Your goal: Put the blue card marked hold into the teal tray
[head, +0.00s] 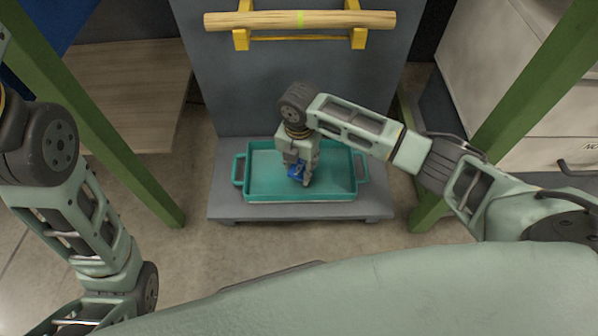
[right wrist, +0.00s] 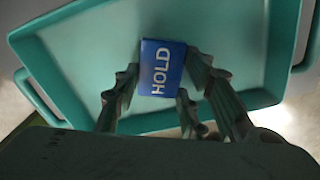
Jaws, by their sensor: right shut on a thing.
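The blue card marked HOLD (right wrist: 161,68) shows in the right wrist view between the fingers of my right gripper (right wrist: 160,85). In the head view a bit of the blue card (head: 297,171) shows at the tip of my right gripper (head: 299,177), which points down and is shut on it. The teal tray (head: 335,196) lies under the gripper, and the card is over its inside. I cannot tell whether the card touches the tray floor. The tray also shows in the right wrist view (right wrist: 75,50). My left arm is at the left of the head view, but its gripper is out of view.
The tray stands on a low grey platform (head: 240,212). Behind it a grey panel (head: 240,90) carries a wooden rod (head: 350,20) on yellow brackets (head: 358,37). Green posts (head: 120,140) stand left and right. A white drawer cabinet (head: 500,75) is at the right.

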